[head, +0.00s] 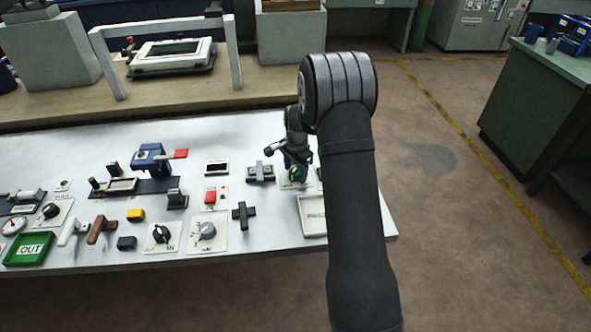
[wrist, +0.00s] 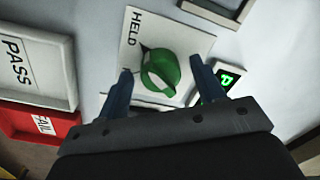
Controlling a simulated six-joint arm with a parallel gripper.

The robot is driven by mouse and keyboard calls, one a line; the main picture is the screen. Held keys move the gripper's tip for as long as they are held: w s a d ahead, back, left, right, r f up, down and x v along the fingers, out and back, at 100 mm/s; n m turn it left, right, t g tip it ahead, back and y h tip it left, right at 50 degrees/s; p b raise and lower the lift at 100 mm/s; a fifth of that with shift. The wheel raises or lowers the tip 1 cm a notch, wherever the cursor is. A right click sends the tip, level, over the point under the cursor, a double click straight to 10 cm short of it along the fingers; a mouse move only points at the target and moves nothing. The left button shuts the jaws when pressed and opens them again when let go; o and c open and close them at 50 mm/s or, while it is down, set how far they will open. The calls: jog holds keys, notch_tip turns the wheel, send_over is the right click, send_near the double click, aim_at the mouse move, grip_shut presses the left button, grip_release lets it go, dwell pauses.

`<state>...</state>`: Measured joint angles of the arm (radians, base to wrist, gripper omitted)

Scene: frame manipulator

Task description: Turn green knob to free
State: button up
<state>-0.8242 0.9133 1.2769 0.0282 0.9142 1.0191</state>
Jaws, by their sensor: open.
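The green knob (wrist: 161,72) sits on a white plate (wrist: 190,42) in the wrist view. The plate reads "HELD" near its upper left; other lettering is hidden. My gripper (wrist: 162,78) is open, with one blue finger on each side of the knob and a gap to each. In the head view, the knob (head: 291,175) shows only partly, below my gripper (head: 293,160), near the right end of the white table.
A small display with a green symbol (wrist: 226,79) lies just right of the right finger. A "PASS" tray (wrist: 30,65) and a red "FAIL" tray (wrist: 35,124) are at left. Several other knobs, switches and levers cover the white table (head: 285,240).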

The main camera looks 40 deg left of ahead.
jog(key=shift+c, duration=0.4)
jog(key=c, duration=0.9)
jog(key=shift+n, duration=0.3)
jog(key=n, duration=0.6)
jog(key=shift+w+r, duration=0.1)
jog(key=n, duration=0.7)
jog(key=shift+g, duration=0.3)
jog(key=shift+n, duration=0.3)
jog(key=o, duration=1)
